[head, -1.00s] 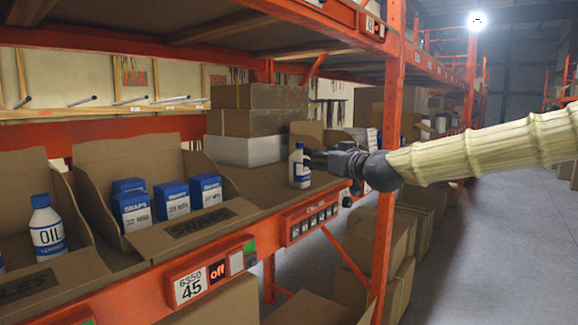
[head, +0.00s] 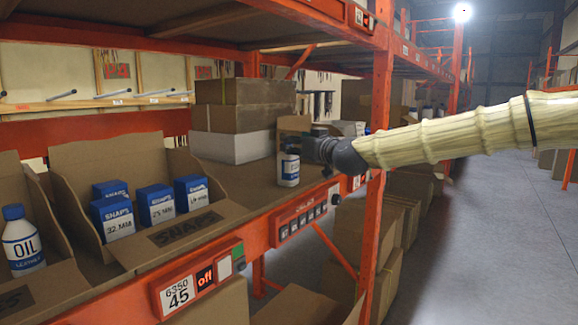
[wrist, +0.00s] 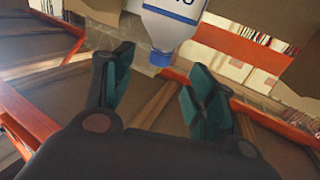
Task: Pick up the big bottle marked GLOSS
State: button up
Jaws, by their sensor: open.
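A white bottle with a blue cap and blue-and-white label (head: 289,168) stands upright on the shelf, right of the stacked boxes. Its label is too small to read in the head view. In the wrist view, the white bottle (wrist: 176,12) appears cap down at the top, with only part of its lettering showing. My gripper (head: 308,152) is beside the bottle on its right. In the wrist view my gripper (wrist: 158,66) is open, its teal-padded fingers apart and the cap lying just beyond the gap between them. I cannot tell whether it touches the bottle.
An OIL bottle (head: 22,243) stands in a cardboard bin at left. Blue SNAPS boxes (head: 155,205) sit in the neighbouring bin. Stacked boxes (head: 235,118) stand behind the bottle. An orange rack post (head: 378,190) rises close to my arm. The aisle (head: 480,240) is clear.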

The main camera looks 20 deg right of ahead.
jog(key=p+x, duration=0.2)
jog(key=x, duration=0.1)
jog(key=shift+d+f, duration=0.2)
jog(key=shift+f, duration=0.05)
jog(key=shift+p+x, duration=0.4)
jog(key=shift+x, duration=0.9)
jog(key=shift+f, duration=0.1)
jog(key=shift+c, duration=0.5)
jog(key=shift+s+a, duration=0.1)
grip_shut()
jog(key=shift+f, duration=0.1)
